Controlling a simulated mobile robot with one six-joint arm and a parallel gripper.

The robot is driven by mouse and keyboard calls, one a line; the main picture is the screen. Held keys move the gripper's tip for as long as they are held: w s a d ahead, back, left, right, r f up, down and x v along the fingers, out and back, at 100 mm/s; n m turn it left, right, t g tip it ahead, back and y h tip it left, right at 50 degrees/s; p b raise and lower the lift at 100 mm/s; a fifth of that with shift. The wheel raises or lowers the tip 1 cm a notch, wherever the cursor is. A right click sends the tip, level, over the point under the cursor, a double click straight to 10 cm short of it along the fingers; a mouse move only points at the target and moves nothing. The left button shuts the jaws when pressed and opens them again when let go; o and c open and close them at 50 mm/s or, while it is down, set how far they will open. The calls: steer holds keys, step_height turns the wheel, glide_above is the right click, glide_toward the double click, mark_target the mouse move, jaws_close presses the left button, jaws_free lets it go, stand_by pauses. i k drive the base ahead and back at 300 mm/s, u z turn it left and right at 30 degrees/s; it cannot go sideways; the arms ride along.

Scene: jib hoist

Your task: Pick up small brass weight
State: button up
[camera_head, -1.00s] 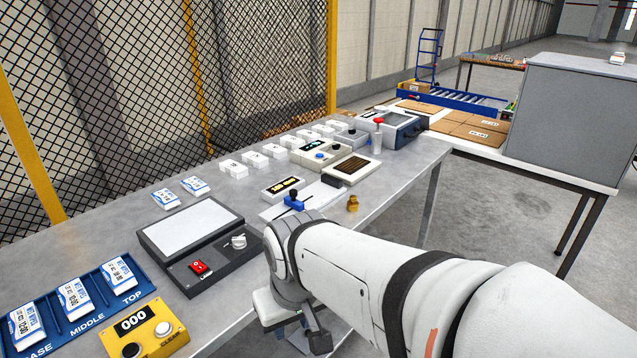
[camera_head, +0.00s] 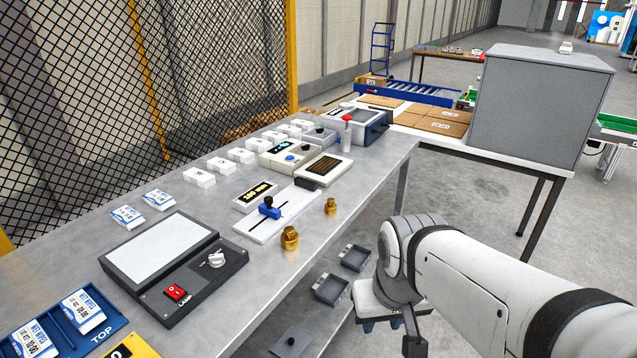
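Two brass weights stand upright on the grey metal table in the head view. The small brass weight (camera_head: 331,206) is near the table's front edge. A larger brass weight (camera_head: 290,238) stands to its left and nearer to me. My gripper (camera_head: 382,325) hangs below the white wrist, off the table's front edge, to the right of and nearer than both weights. It touches neither weight.
A white slide fixture with a blue knob (camera_head: 269,208) lies behind the weights. A dark panel with a red switch (camera_head: 176,292) is at left. Grey trays (camera_head: 331,288) sit on a lower shelf. The tabletop right of the small weight is clear.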

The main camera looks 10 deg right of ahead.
mark_target(329, 208)
steer(key=k, duration=0.6)
steer(key=z, duration=0.75)
steer(key=i, duration=2.1)
steer(key=u, duration=0.8)
